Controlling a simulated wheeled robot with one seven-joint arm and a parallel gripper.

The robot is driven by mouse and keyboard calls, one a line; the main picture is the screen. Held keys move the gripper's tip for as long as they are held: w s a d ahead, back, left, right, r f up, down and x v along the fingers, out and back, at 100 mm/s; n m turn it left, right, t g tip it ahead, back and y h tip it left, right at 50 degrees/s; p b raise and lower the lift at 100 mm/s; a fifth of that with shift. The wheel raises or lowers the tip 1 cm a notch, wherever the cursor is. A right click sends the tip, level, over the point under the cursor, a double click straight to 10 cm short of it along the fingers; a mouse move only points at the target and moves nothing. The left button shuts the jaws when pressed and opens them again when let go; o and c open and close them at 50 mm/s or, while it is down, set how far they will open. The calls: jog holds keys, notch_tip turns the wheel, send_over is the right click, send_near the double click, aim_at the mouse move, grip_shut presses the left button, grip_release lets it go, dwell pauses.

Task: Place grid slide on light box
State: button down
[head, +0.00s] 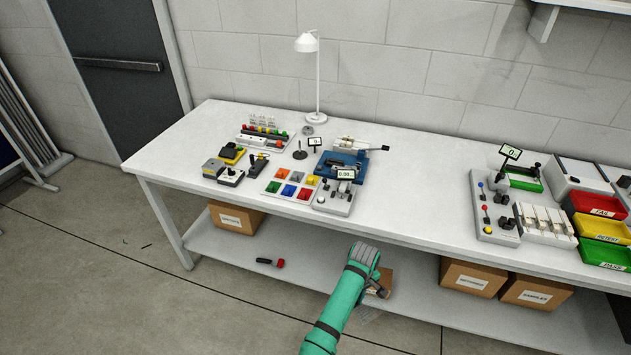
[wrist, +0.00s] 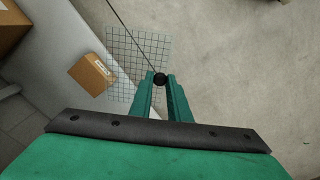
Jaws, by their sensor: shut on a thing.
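The grid slide (wrist: 136,62) is a clear sheet with dark grid lines and a small black knob (wrist: 160,80). My gripper (wrist: 160,85) is shut on the knob, and the slide hangs clear beyond the fingertips. In the head view my gripper (head: 366,255) is in front of the table's front edge, below the tabletop. Part of the slide (head: 369,313) shows faintly beside my arm there; the rest is hidden. I cannot pick out the light box for certain in either view.
The white tabletop (head: 420,205) is bare between the left equipment cluster and the control panel (head: 492,208) on the right. A desk lamp (head: 315,75) stands at the back. Cardboard boxes (head: 473,278) sit on the lower shelf, with a red-and-black tool (head: 270,262).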

jog(key=w+a+r+m, duration=0.25)
jog(key=w+r, duration=0.35)
jog(key=r, duration=0.3)
jog(key=w+a+r+m, duration=0.2)
jog(key=a+r+m, duration=0.2)
jog(key=a+r, duration=0.6)
jog(key=s+f, duration=1.8)
jog(key=f, duration=0.1)
jog(key=shift+a+f, duration=0.2)
jog(key=shift+a, duration=0.05)
